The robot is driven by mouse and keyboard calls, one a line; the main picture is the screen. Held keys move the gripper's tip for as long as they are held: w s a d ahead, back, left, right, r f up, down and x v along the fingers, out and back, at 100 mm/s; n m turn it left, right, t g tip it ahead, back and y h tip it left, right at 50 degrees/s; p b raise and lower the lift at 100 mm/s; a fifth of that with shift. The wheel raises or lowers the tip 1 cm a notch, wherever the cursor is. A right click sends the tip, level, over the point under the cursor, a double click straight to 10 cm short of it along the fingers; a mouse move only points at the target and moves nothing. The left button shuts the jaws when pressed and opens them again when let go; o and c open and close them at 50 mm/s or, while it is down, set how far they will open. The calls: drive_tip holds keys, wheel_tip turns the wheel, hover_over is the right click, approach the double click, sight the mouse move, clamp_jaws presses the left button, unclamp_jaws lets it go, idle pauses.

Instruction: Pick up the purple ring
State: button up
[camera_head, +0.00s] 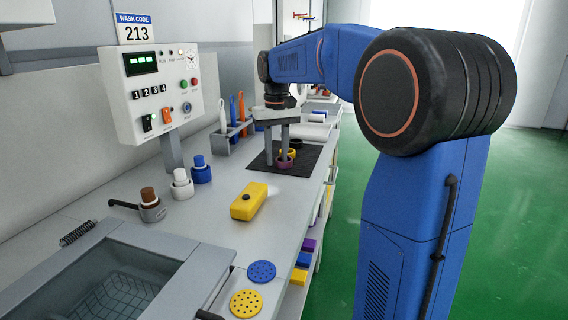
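The purple ring (286,164) lies on the dark mat (312,160) at the far part of the bench. A yellow ring (292,152) shows just behind it. My gripper (276,158) points down over the mat, with its two grey fingers apart. The right finger's tip overlaps the purple ring in the picture and hides part of it. The left finger stands to the left of the ring. I cannot tell whether either finger touches it.
A control panel (155,95) rises at the back left. A sink (120,285) is in front.

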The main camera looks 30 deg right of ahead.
drive_tip(key=shift+f, duration=0.15)
clamp_jaws()
